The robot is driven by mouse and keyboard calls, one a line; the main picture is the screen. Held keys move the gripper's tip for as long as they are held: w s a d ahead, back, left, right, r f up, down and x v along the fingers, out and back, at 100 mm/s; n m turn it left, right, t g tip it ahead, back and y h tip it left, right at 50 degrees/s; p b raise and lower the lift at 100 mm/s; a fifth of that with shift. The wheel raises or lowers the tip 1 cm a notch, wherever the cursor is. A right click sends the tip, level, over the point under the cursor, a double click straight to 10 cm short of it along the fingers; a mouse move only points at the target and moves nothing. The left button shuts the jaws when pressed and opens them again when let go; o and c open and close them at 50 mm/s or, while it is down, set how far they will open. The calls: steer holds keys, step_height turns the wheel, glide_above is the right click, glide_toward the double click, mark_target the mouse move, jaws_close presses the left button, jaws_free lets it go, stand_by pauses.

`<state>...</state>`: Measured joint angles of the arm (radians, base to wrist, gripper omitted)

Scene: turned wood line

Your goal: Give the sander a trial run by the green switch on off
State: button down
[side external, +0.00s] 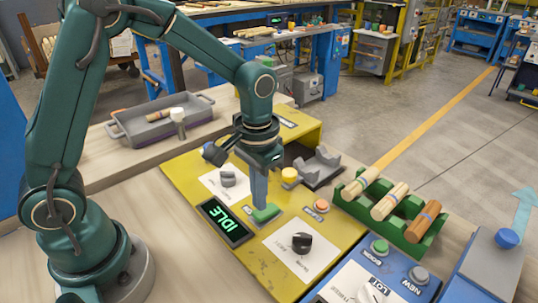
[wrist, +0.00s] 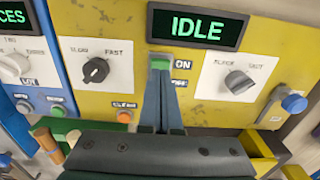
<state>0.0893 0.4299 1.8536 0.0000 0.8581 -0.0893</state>
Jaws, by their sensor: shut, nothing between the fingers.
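The green switch (side external: 266,214) sits on the yellow sander panel (side external: 185,172), beside the display (side external: 225,222), which reads IDLE in green. In the wrist view the switch (wrist: 160,62) is left of an ON label, below and left of the display (wrist: 197,27). My gripper (side external: 261,205) points down with its fingers together and empty, its tips at the switch. In the wrist view the fingertips (wrist: 160,78) overlap the switch's lower edge. I cannot tell whether they touch or press it.
A black SLOW/FAST knob (wrist: 97,70) and a grey knob (wrist: 240,82) flank the switch. An orange button (side external: 321,205) is nearby. A green rack (side external: 408,228) of turned wood pieces stands right, and a grey tray (side external: 160,119) lies behind left.

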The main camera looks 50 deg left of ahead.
steer(key=shift+f, duration=1)
stand_by(0.9)
steer(key=shift+r, duration=3.55)
steer(key=shift+r, duration=0.15)
step_height(320, 180, up, 4)
steer(key=r+t, duration=0.1)
steer(key=t, duration=0.1)
glide_above(253, 212)
steer(key=s+a+t, duration=0.1)
steer(key=s+t, duration=0.2)
steer(key=s, duration=0.7)
steer(key=shift+s+a+r+t, duration=0.2)
steer(key=shift+s+a+t, duration=0.05)
steer(key=shift+a+t, duration=0.05)
